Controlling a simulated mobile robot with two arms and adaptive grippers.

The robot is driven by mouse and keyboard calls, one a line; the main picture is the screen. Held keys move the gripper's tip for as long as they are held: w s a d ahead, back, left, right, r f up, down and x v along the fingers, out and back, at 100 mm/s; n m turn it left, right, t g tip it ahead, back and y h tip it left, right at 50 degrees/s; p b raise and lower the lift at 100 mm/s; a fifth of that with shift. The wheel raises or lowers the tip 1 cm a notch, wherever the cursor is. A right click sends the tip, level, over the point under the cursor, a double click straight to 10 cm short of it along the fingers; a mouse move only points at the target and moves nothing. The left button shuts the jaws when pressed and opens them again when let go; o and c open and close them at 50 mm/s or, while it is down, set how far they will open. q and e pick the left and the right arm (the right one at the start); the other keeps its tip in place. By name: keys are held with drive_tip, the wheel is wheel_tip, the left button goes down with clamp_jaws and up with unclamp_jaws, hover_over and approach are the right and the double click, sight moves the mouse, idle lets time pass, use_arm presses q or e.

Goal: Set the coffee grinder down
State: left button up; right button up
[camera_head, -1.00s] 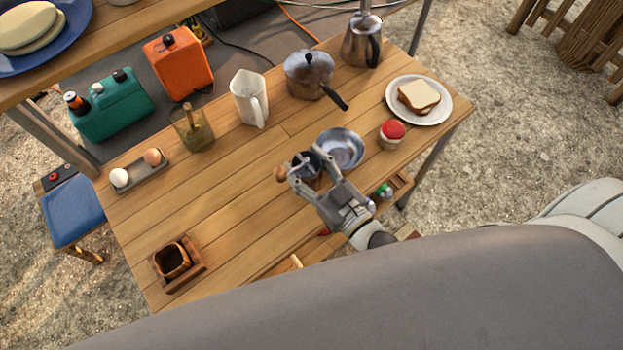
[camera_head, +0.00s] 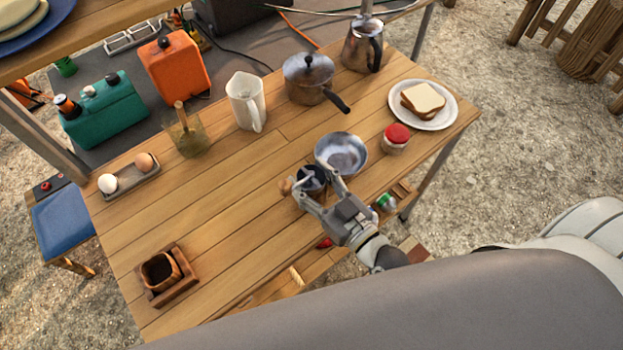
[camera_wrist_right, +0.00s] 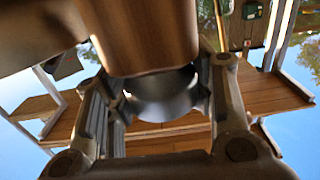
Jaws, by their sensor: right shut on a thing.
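My right gripper (camera_head: 317,190) is shut around the coffee grinder (camera_head: 313,178), a small dark-topped cylinder with a round wooden knob (camera_head: 285,187) sticking out to its left. The grinder is at the front middle of the wooden table, just left of and in front of the metal bowl (camera_head: 341,153). In the right wrist view a metal band of the grinder (camera_wrist_right: 163,98) sits between the two fingers, with a brown part above it. Whether its base touches the tabletop cannot be told. My left gripper is not in view.
The table (camera_head: 225,220) is clear to the left of the grinder. A wooden holder with a dark cup (camera_head: 165,275) stands at the front left.

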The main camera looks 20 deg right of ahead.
drive_tip(key=o, duration=1.4)
drive_tip(key=shift+f, duration=0.15)
drive_tip(key=shift+b+v, duration=0.95)
drive_tip(key=shift+v, duration=5.05)
